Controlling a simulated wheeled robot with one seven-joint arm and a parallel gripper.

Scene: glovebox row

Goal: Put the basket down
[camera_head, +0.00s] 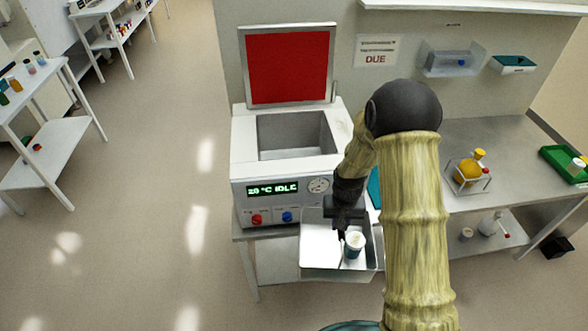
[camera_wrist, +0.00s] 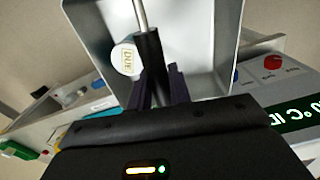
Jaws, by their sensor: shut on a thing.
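The basket (camera_head: 318,249) is a grey metal open box, held in front of the white bath unit at the bench's front edge. It also fills the upper part of the wrist view (camera_wrist: 226,45). A jar with a white lid (camera_head: 355,241) stands inside at its right; in the wrist view the jar lid (camera_wrist: 127,58) reads "DUE". My gripper (camera_head: 346,222) is shut on the basket's handle, a thin rod with a black grip (camera_wrist: 150,58). I cannot tell whether the basket's bottom touches anything.
The white bath unit (camera_head: 243,165) has its red lid (camera_head: 290,65) raised and its well (camera_head: 295,145) open and empty-looking. Its display reads 20 °C IDLE. A yellow flask (camera_head: 466,172) in a stand and a green tray (camera_head: 562,164) are at right. Bench space lies between.

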